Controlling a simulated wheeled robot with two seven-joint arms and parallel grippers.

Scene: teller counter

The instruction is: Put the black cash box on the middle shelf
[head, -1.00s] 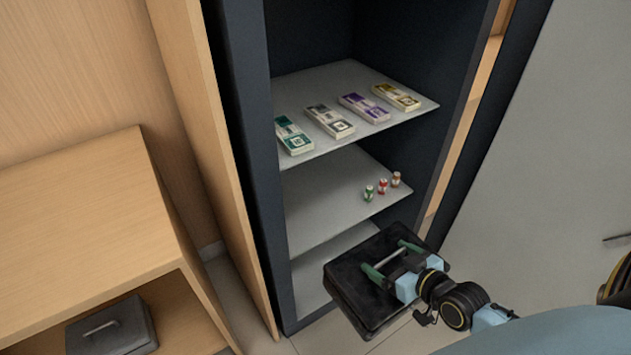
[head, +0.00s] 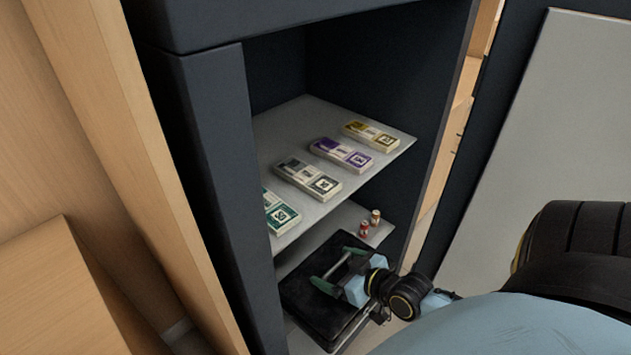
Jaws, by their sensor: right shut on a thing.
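The black cash box (head: 318,318) is in my right gripper (head: 341,279), which is shut on the handle on its top. The box is at the open front of the dark cabinet, below the top visible shelf. The middle shelf (head: 322,228) shows only in part; the upper shelf and the box hide the rest of it. The box overlaps the shelf's front in the picture; I cannot tell whether it touches it. My left gripper is not in view.
The upper shelf (head: 316,211) holds several banknote bundles. Two small rolls (head: 369,223) stand on the middle shelf's right side. The cabinet's left wall (head: 215,190) and the open grey door (head: 510,150) flank the opening. A wooden unit (head: 55,290) stands at left.

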